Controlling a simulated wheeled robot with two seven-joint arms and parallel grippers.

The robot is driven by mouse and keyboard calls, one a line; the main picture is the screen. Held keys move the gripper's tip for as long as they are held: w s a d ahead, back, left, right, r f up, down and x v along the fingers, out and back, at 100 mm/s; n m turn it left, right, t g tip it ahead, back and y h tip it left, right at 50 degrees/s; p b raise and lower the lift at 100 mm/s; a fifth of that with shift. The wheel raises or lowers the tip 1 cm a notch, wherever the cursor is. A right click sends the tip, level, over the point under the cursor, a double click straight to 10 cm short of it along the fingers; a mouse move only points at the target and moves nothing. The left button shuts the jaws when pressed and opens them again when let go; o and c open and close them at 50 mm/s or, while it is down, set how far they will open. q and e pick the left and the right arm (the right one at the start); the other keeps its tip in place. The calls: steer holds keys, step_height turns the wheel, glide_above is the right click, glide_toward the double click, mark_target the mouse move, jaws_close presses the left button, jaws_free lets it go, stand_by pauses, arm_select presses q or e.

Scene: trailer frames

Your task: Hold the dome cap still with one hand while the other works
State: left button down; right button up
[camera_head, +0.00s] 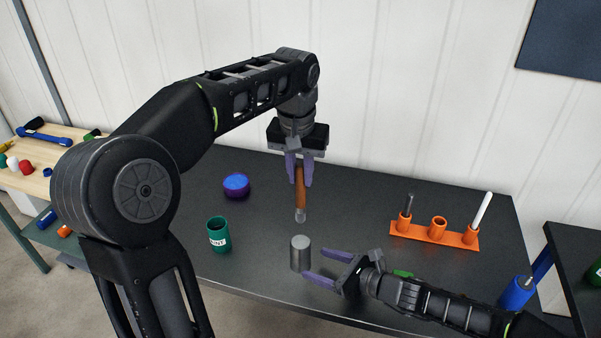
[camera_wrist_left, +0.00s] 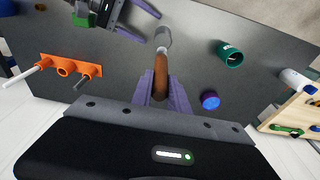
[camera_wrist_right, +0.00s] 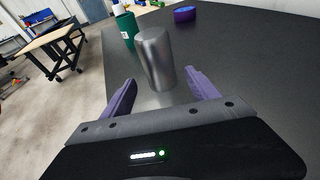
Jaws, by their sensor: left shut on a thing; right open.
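The dome cap, a grey metal cylinder (camera_head: 300,254), stands upright on the dark table near its front edge. It also stands upright in the right wrist view (camera_wrist_right: 156,58). My right gripper (camera_head: 313,265) is open and low over the table, its fingers pointing at the cylinder, which is just ahead of and between the fingertips. My left gripper (camera_head: 299,183) is shut on a tool with a brown handle (camera_head: 300,190) and a grey metal tip. The tool hangs tip down above and behind the cylinder, apart from it. The left wrist view shows its handle (camera_wrist_left: 161,75) between the fingers.
A green cup (camera_head: 219,236) stands left of the cylinder, and a blue-purple round piece (camera_head: 236,184) lies farther back. An orange rack (camera_head: 432,235) with a dark rod and a white rod stands at the right. The table is clear between tool and rack.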

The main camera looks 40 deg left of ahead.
mark_target(309, 261)
steer(key=shift+x, duration=2.9)
steer(key=c, duration=0.9)
